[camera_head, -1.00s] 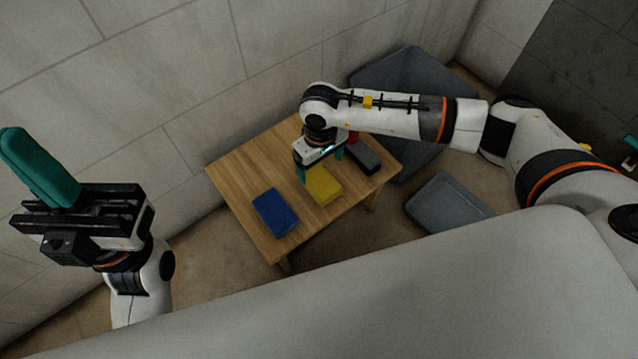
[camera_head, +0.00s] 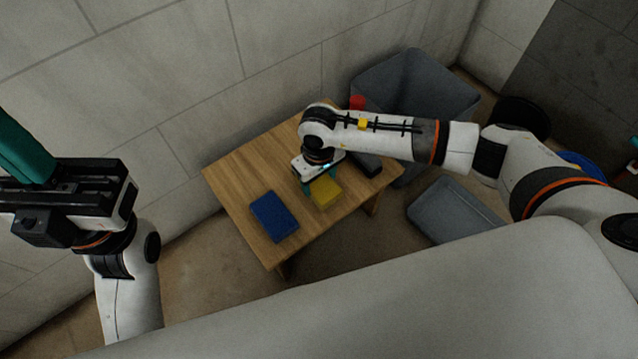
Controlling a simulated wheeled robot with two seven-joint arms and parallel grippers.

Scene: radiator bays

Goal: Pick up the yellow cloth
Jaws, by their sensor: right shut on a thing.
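The yellow cloth (camera_head: 327,193) is a small folded block near the middle of the wooden table (camera_head: 241,170). My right gripper (camera_head: 318,184) points down from above and is shut on the cloth, its teal fingers partly covering it. I cannot tell whether the cloth is clear of the table top. My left gripper (camera_head: 22,150) is at the left edge, well away from the table and partly out of the picture. Its teal fingers are cut off, so its opening does not show.
A blue folded cloth (camera_head: 273,216) lies to the left of the yellow one. A dark grey item (camera_head: 368,165) is on the table, partly behind my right arm. A red thing (camera_head: 357,102) shows above that arm. A large grey bin (camera_head: 430,85) and a smaller grey container (camera_head: 455,211) stand to the right.

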